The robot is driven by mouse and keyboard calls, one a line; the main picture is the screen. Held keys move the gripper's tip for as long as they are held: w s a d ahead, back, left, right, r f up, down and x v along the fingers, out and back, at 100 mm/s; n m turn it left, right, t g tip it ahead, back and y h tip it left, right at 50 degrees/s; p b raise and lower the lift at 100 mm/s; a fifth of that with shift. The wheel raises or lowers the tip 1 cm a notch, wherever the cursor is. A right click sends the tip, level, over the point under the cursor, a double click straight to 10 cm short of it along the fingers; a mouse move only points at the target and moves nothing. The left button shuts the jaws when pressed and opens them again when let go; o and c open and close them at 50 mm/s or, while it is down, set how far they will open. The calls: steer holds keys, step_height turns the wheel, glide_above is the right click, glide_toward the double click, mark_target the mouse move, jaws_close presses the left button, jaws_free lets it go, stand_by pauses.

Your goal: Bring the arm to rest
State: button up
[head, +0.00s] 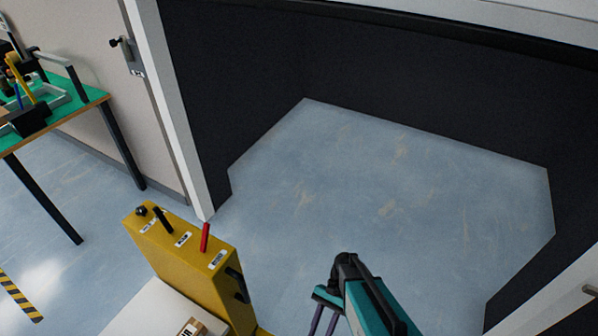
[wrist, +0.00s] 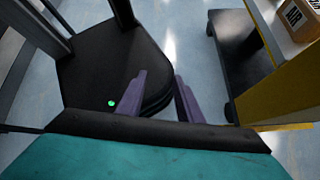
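My gripper (head: 323,320) is at the lower middle of the head view, at the end of my teal arm, over the blue floor. Its two purple fingers point down, towards the bottom edge of the picture. In the wrist view the gripper (wrist: 160,88) shows its fingers apart, with a gap between them. Nothing is held in it. The fingers touch nothing that I can see. Part of the arm is cut off by the lower edge of the head view.
A yellow housing (head: 185,262) with red and black levers stands left of my gripper. A small labelled box (head: 192,328) lies beside it. A green-topped table (head: 88,97) stands at the left by the wall. Blue floor (head: 380,190) lies clear before the dark wall (head: 270,75).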

steer(key=s+d+f+n+t+h, duration=0.3)
steer(key=s+d+n, duration=0.3)
steer(key=d+n, duration=0.2)
steer(key=shift+s+d+f+h+b, duration=0.15)
steer(key=shift+d+f+h+b, duration=0.3)
steer(key=shift+d+h, duration=0.4)
steer(key=shift+d, duration=0.15)
stand_by(0.5)
